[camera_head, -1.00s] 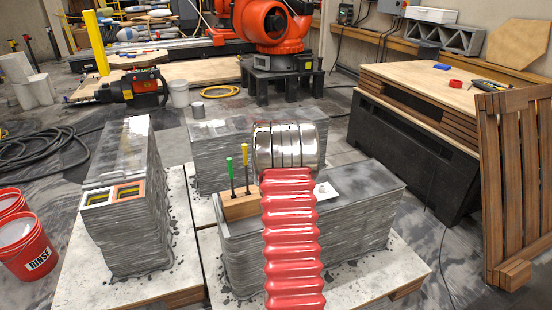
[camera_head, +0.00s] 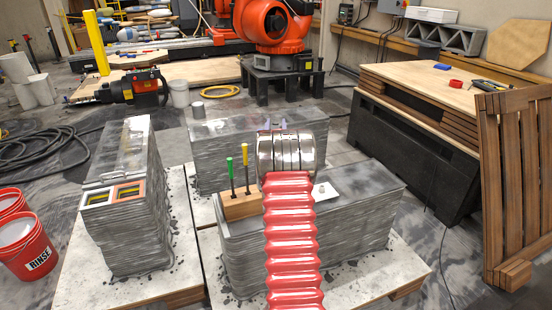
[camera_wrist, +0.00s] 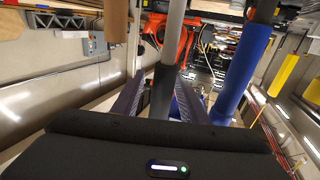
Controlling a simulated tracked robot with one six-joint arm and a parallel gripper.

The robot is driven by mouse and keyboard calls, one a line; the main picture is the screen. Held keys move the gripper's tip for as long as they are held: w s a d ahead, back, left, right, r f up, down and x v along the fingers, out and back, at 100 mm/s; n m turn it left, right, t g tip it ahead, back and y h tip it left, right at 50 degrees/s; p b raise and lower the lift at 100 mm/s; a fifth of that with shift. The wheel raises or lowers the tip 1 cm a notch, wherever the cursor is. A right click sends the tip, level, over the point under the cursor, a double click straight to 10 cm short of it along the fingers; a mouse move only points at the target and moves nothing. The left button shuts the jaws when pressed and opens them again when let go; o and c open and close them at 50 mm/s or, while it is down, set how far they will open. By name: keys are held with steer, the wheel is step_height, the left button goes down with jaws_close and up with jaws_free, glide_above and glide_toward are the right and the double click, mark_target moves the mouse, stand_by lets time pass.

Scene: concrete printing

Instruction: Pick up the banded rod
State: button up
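In the head view a rod with a green top (camera_head: 230,163) and a rod with a yellow top (camera_head: 245,155) stand upright in a wooden block (camera_head: 240,207). I cannot make out which rod is banded. My gripper is mostly hidden behind my wrist in the head view. In the wrist view my gripper (camera_wrist: 161,78) has its two fingers apart. A grey rod with a dark lower part (camera_wrist: 162,92) shows between them, with gaps beside it; its depth is unclear. A rod with a blue sleeve (camera_wrist: 244,70) is to the right.
The block sits on a grey layered concrete wall (camera_head: 350,190), beside a white card (camera_head: 326,193). Another printed wall (camera_head: 125,200) is at left, and a third (camera_head: 215,155) stands behind. Red buckets (camera_head: 28,250) are far left; a wooden-topped bench (camera_head: 430,90) is at right.

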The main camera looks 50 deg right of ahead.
jaws_close()
stand_by(0.4)
